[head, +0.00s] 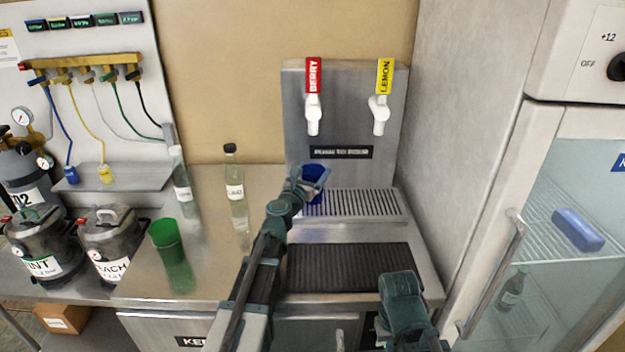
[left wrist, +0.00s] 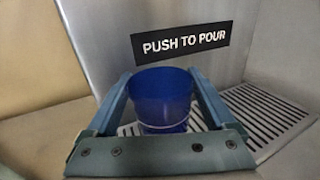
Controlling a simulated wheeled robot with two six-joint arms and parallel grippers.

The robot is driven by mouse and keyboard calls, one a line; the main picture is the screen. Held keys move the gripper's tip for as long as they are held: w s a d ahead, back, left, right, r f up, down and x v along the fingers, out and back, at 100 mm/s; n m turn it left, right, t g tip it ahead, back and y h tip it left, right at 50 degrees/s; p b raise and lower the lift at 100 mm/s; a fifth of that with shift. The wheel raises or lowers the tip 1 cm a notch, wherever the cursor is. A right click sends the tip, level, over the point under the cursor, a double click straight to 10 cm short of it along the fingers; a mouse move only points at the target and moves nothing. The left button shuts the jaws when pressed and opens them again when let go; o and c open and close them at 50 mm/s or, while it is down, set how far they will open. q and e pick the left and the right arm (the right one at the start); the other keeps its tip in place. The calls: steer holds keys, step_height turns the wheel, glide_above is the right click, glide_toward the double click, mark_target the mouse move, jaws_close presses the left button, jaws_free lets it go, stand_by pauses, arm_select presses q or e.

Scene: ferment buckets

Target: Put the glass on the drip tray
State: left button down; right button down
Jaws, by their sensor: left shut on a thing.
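A blue glass (left wrist: 160,97) is held upright between the two fingers of my left gripper (left wrist: 158,78). In the head view the blue glass (head: 314,196) is at the left end of the slotted drip tray (head: 370,203), below and near the berry tap (head: 312,105). The drip tray also shows in the left wrist view (left wrist: 270,115), behind and to the right of the glass. The gripper hides the glass's lower part, so I cannot tell whether its base touches the tray. My right arm shows at the lower right of the head view; its fingers cannot be made out.
A green glass (head: 166,233) stands on the steel counter at left. Two bottles (head: 235,185) (head: 183,180) stand behind it. A lemon tap (head: 380,110) hangs over the tray's right part. A black ribbed mat (head: 348,268) lies in front. A fridge (head: 560,200) stands at right.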

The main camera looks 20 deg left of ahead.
arm_select(q)
steer(key=shift+f, duration=0.1)
steer(key=shift+c, duration=0.8)
jaws_free()
steer(key=shift+f, duration=0.1)
steer(key=shift+o, duration=0.8)
steer(key=shift+r, duration=0.2)
steer(key=s+a, duration=0.1)
steer(key=s, duration=1.1)
steer(key=shift+a, duration=0.1)
